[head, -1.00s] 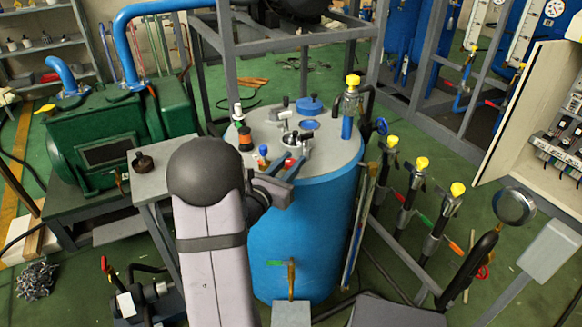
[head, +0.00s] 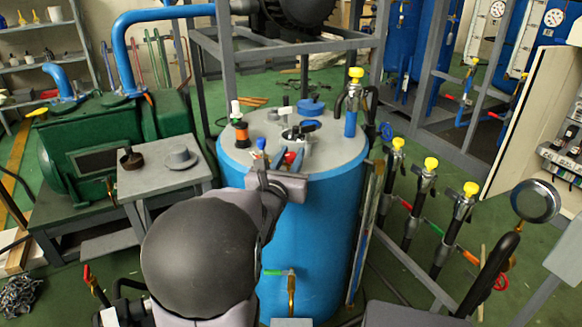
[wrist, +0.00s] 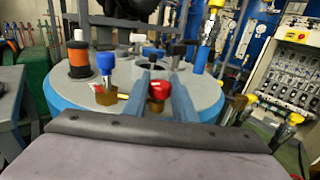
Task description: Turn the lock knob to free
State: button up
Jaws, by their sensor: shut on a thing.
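A red knob (wrist: 158,91) with a pale pointer mark stands on the near part of the blue tank's grey lid, on a small brass-coloured fitting. It also shows in the head view (head: 290,157). My gripper (wrist: 160,88) is shut on the red knob, one blue-grey finger on each side; it shows in the head view too (head: 286,164). A blue knob (wrist: 105,63) on a similar brass fitting stands just left of my fingers, apart from them. No label is readable that names either knob as the lock knob.
The lid (head: 340,146) also carries an orange-and-black fitting (head: 242,134), a blue cap (head: 311,106) and a yellow-topped valve (head: 355,75). A small grey table (head: 170,185) stands left. Several yellow-topped valves (head: 430,163) and a round gauge (head: 535,201) stand right.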

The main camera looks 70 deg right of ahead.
aim_at(289, 160)
jog(key=shift+r, duration=0.1)
dwell(0.4)
jog(key=o, duration=1)
jog(key=shift+o, duration=0.2)
jog(key=shift+a, duration=0.1)
jog(key=shift+s+a, duration=0.15)
jog(key=shift+a, duration=1.65)
jog(key=shift+s+a, duration=0.1)
jog(key=shift+a, duration=1.65)
